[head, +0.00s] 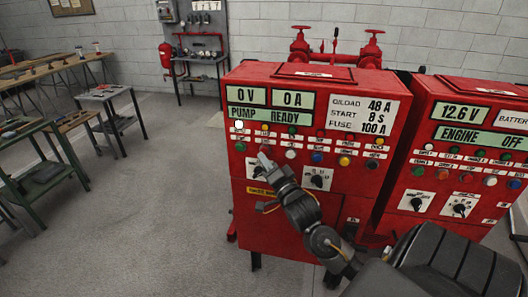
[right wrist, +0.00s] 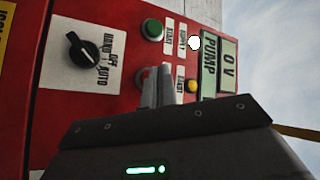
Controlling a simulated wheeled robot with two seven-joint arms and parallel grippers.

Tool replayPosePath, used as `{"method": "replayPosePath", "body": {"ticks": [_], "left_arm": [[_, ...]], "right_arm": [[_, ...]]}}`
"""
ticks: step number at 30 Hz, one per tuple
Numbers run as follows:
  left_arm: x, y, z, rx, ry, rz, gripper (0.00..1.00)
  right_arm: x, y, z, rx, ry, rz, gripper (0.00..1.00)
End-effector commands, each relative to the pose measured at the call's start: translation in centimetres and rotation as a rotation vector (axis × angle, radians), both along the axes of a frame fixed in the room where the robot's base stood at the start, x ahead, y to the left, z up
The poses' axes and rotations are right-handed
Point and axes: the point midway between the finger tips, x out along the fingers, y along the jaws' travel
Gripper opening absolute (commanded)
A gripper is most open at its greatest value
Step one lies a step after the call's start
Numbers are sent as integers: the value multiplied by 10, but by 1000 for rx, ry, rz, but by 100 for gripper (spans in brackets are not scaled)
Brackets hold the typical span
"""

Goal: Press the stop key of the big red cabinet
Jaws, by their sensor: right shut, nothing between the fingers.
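The big red cabinet (head: 330,200) stands in the middle of the head view, its screen reading PUMP READY. My right gripper (head: 264,158) is shut and empty, its fingertips at the lower row of round keys, near the red key (head: 265,149). I cannot tell whether they touch it. In the right wrist view the shut fingers (right wrist: 157,85) stand close to the panel, beside the green key (right wrist: 152,29) labelled START, and cover the spot of the neighbouring key. No stop label is readable. My left gripper is out of view.
A rotary selector (right wrist: 82,47) marked HAND OFF AUTO sits below the keys. A second red cabinet (head: 460,160), reading ENGINE OFF, stands close on the right. Red valves (head: 335,45) rise behind. Work tables (head: 105,95) stand at left, with clear floor (head: 160,220) between.

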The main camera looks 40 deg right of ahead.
Motion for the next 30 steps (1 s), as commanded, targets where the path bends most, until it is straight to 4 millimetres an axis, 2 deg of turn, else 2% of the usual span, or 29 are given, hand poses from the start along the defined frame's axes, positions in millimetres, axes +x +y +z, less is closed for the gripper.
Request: {"method": "replayPosePath", "body": {"ticks": [8,21,30], "left_arm": [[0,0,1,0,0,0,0],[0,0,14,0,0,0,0],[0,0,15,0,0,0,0]], "right_arm": [[-1,2,0,1,1,1,0],[-24,35,0,3,1,2,0],[-29,41,-1,1,0,0,0]]}}
